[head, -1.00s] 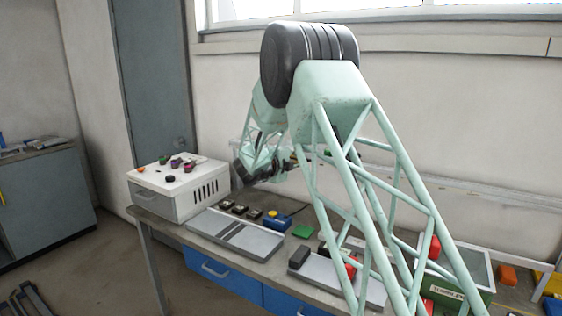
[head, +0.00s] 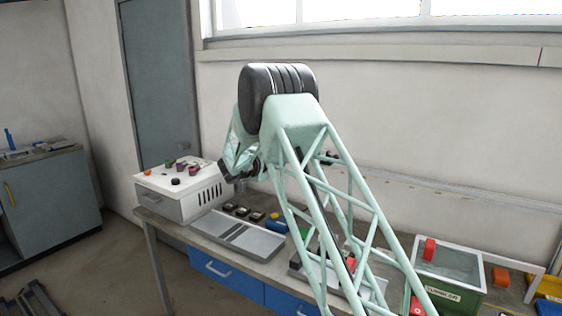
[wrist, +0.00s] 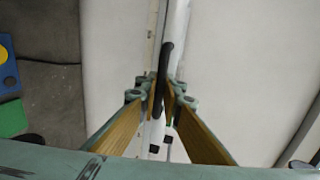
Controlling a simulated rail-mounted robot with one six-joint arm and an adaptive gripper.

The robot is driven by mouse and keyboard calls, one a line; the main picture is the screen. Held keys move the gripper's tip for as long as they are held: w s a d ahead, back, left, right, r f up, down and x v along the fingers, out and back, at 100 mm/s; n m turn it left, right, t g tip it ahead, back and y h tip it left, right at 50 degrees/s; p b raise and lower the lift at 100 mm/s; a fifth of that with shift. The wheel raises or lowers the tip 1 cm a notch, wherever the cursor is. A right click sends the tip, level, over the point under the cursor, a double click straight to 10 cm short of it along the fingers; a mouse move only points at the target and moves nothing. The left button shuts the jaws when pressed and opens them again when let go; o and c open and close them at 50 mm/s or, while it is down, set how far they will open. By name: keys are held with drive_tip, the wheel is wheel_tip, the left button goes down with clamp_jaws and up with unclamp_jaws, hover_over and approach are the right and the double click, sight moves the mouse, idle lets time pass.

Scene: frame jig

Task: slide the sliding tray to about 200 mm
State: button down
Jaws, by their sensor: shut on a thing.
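In the wrist view my gripper (wrist: 161,97) has its yellow-padded fingers closed from both sides on a slim black handle (wrist: 166,60). The handle lies along a long pale bar (wrist: 182,30) in front of the beige wall. The handle's lower part is between the fingers. I cannot make out the body of the sliding tray as a whole, nor read any scale of its travel. In the head view my own arm covers much of the middle, and the fingers and handle cannot be made out there.
On the bench stand a white box with knobs (head: 160,205), a grey plate with dark strips (head: 225,230) and a green-sided bin (head: 455,298). A blue block with a yellow spot (wrist: 8,72) and a green piece (wrist: 12,118) lie left of the gripper in the wrist view.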

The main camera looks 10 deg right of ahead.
drive_tip(key=c, duration=2.9)
unclamp_jaws()
drive_tip(key=shift+o, duration=0.2)
drive_tip(key=shift+s+a, duration=0.1)
drive_tip(key=v, duration=1.1)
drive_tip(key=shift+s+a, duration=0.2)
drive_tip(key=shift+s, duration=0.05)
drive_tip(key=shift+r, duration=0.15)
